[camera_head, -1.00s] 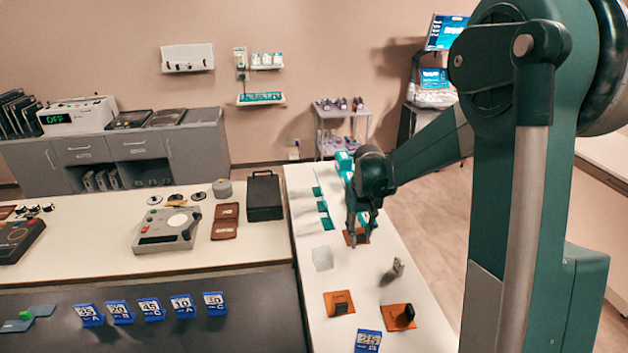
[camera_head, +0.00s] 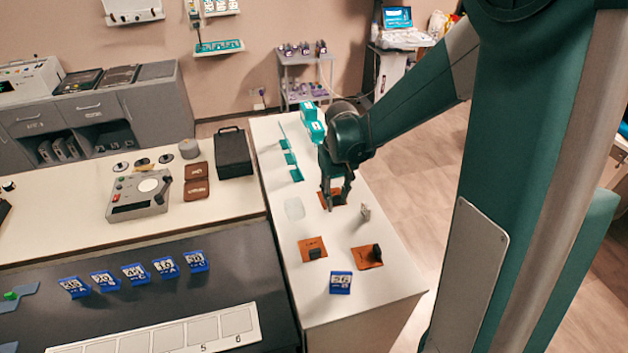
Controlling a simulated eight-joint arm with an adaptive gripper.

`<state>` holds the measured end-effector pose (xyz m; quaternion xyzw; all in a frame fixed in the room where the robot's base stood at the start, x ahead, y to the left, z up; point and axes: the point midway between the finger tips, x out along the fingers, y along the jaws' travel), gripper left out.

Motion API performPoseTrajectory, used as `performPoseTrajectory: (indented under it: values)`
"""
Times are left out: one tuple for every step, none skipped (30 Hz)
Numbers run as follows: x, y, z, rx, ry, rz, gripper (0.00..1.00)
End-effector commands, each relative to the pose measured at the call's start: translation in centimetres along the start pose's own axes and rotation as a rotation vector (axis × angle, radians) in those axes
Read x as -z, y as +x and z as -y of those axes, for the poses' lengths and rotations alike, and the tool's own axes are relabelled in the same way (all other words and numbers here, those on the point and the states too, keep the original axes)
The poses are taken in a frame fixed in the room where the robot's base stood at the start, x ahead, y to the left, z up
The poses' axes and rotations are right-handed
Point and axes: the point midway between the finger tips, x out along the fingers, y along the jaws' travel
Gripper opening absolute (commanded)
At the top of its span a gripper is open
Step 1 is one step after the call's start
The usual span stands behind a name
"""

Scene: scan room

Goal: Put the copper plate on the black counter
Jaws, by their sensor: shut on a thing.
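Three flat copper-coloured squares lie on the white side table. One copper plate (camera_head: 325,200) is under my gripper (camera_head: 335,203), partly hidden by the fingers. My gripper points down and is shut at this plate; the exact grip is too small to see, and I cannot tell whether the plate is lifted. Two more copper-coloured squares, a left one (camera_head: 306,244) and a right one (camera_head: 363,262), each carry a small dark upright block. The black counter (camera_head: 225,263) is at the lower left, to the left of the side table.
Blue number signs (camera_head: 134,272) stand on the black counter, with a white numbered strip (camera_head: 180,336) in front. A blue sign (camera_head: 341,282), a pale clear square (camera_head: 294,208) and a small grey piece (camera_head: 365,212) are on the side table (camera_head: 330,315). The counter between signs and strip is clear.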

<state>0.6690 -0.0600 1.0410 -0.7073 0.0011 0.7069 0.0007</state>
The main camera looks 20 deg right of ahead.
Motion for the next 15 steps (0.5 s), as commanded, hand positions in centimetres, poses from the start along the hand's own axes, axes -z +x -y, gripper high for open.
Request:
performPoseTrajectory:
  values:
    - [0.0,0.0,0.0,0.000,0.000,0.000,0.11]
    - [0.0,0.0,0.0,0.000,0.000,0.000,0.11]
    - [0.0,0.0,0.0,0.000,0.000,0.000,0.11]
    - [0.0,0.0,0.0,0.000,0.000,0.000,0.11]
    - [0.0,0.1,0.0,0.000,0.000,0.000,0.11]
    - [0.0,0.2,0.0,0.000,0.000,0.000,0.11]
    - [0.0,0.3,0.0,0.000,0.000,0.000,0.11]
    - [0.0,0.4,0.0,0.000,0.000,0.000,0.11]
    - [0.0,0.7,0.0,0.000,0.000,0.000,0.11]
    - [0.0,1.0,0.0,0.000,0.000,0.000,0.11]
    - [0.0,1.3,0.0,0.000,0.000,0.000,0.11]
    - [0.0,1.7,0.0,0.000,0.000,0.000,0.11]
    - [0.1,2.0,0.0,0.000,0.000,0.000,0.11]
    - [0.1,2.4,0.0,0.000,0.000,0.000,0.11]
    - [0.0,2.9,0.0,0.000,0.000,0.000,0.11]
